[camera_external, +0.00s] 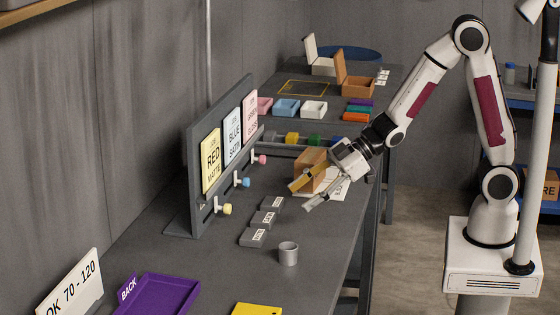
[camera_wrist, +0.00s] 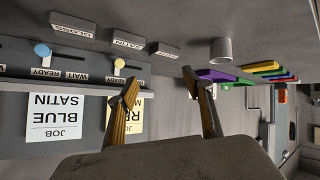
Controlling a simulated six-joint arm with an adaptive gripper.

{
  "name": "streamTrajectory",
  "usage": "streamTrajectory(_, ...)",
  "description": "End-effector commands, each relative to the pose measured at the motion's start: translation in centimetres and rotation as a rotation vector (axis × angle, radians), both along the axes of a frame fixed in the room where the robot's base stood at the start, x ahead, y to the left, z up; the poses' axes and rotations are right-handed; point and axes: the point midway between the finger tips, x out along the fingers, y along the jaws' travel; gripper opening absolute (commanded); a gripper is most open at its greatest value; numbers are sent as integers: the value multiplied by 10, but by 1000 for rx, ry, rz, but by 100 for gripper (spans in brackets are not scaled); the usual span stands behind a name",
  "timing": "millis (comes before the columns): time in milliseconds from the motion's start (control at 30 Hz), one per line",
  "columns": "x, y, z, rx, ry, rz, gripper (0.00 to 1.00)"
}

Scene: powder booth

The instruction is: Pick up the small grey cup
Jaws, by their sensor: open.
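The small grey cup (camera_external: 288,254) stands upright on the dark bench, near its right edge. In the wrist view the cup (camera_wrist: 221,50) shows beyond the fingers, up and to the right. My gripper (camera_external: 298,198) is open and empty, and its fingers stand apart above the bench. It is farther back than the cup and is not touching it. In the wrist view the two fingers of my gripper (camera_wrist: 160,84) have an open gap between them.
Several small grey labelled blocks (camera_external: 264,219) sit in a row left of the cup. A dark sign board (camera_external: 192,181) with job cards and coloured knobs stands along the left. A purple tray (camera_external: 160,294) and a yellow item (camera_external: 256,309) lie in front.

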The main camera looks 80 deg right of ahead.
Motion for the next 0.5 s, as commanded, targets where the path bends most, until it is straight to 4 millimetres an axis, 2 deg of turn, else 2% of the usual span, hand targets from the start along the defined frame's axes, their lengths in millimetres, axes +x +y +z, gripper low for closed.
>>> streamTrajectory(33,0,9,-9,17,5,32,51)
streamTrajectory(300,-12,61,-40,143,21,210,51)
streamTrajectory(500,-26,88,-54,233,38,309,51)
